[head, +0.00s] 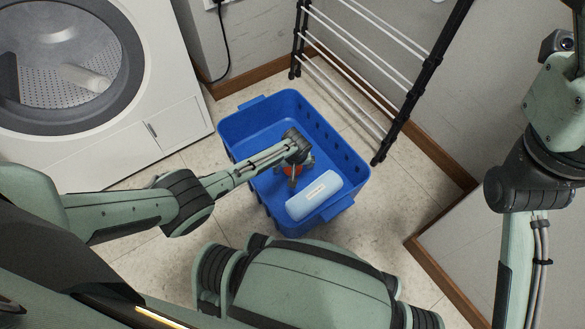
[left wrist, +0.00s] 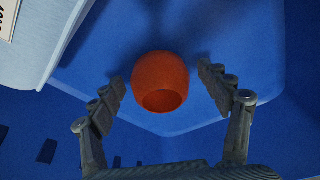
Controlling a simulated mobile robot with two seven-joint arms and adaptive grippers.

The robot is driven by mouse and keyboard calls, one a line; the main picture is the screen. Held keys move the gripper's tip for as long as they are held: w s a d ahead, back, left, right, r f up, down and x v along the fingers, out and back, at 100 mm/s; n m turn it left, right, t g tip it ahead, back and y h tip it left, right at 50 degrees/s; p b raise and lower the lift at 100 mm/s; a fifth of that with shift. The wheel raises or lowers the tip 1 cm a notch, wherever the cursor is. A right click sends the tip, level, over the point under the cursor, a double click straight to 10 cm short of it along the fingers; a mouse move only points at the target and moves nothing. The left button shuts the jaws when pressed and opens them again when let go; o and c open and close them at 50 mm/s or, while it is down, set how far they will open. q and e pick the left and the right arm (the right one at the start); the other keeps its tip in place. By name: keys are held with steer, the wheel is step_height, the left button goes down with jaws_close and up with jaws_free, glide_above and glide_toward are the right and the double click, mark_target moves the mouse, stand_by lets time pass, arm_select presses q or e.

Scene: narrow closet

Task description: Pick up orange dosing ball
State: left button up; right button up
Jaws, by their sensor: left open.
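The orange dosing ball (left wrist: 158,78) lies on the floor of a blue basket (head: 261,113), with its round opening showing in the left wrist view. In the head view the ball (head: 291,170) is mostly hidden by my left gripper. My left gripper (head: 295,174) reaches down into the basket. In the left wrist view its two fingers (left wrist: 160,88) are open, one on each side of the ball, with visible gaps between. The ball is not held. My right arm is at the right of the head view, but its gripper is out of view.
A pale blue bottle (head: 314,196) with a white label lies in the basket beside my left gripper; it also shows in the left wrist view (left wrist: 45,30). A washing machine (head: 160,95) stands at left, a drying rack (head: 408,100) behind right. Tiled floor surrounds the basket.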

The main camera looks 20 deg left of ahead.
arm_select(q)
steer(key=c, duration=1.1)
steer(key=shift+o, duration=0.2)
steer(key=shift+r, duration=0.15)
